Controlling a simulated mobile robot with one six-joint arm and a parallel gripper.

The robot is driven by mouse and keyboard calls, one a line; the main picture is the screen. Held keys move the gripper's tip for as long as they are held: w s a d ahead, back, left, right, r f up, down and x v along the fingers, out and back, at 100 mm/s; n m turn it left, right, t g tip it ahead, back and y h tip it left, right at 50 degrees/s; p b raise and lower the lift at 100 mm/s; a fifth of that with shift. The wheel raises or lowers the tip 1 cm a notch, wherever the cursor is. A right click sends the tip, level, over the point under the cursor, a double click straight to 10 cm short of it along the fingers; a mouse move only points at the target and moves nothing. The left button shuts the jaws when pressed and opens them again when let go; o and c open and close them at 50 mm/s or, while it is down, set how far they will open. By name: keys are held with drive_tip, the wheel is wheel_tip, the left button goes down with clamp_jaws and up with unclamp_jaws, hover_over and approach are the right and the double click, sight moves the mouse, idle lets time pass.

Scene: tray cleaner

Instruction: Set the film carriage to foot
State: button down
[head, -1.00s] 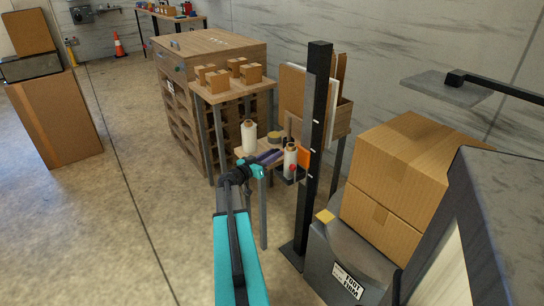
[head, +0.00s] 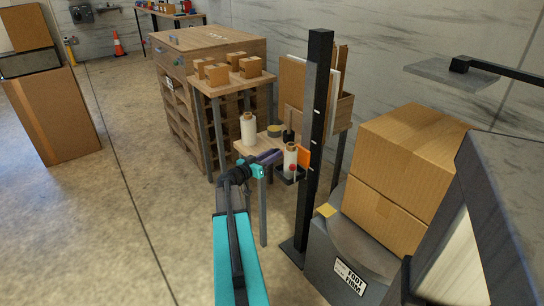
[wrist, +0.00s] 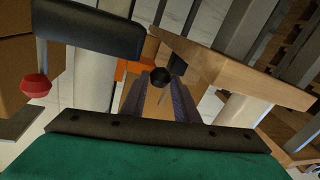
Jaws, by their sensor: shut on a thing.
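The film carriage (head: 288,177) is a dark bracket with a white film roll (head: 290,158) and a red knob (head: 292,168), on the black mast (head: 317,110). It sits on the lower half of the mast, well above the base. In the wrist view its black bracket (wrist: 90,27), roll (wrist: 95,80) and red knob (wrist: 37,87) are at the left. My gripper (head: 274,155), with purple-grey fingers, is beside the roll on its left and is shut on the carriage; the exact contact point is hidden. The fingers also show in the wrist view (wrist: 158,95).
A wooden table (head: 247,149) behind my gripper holds another white roll (head: 248,130), a tape roll (head: 275,130) and a black bottle (head: 289,132). The grey base (head: 335,262) carries stacked cartons (head: 400,170) and a label reading FOOT (head: 349,276). Open floor lies left.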

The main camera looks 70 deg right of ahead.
drive_tip(key=shift+f, duration=0.4)
drive_tip(key=c, duration=1.4)
unclamp_jaws()
drive_tip(key=shift+r, duration=0.1)
drive_tip(key=shift+w+a, duration=0.1)
drive_tip(key=v, duration=1.3)
drive_tip(key=shift+a, duration=0.35)
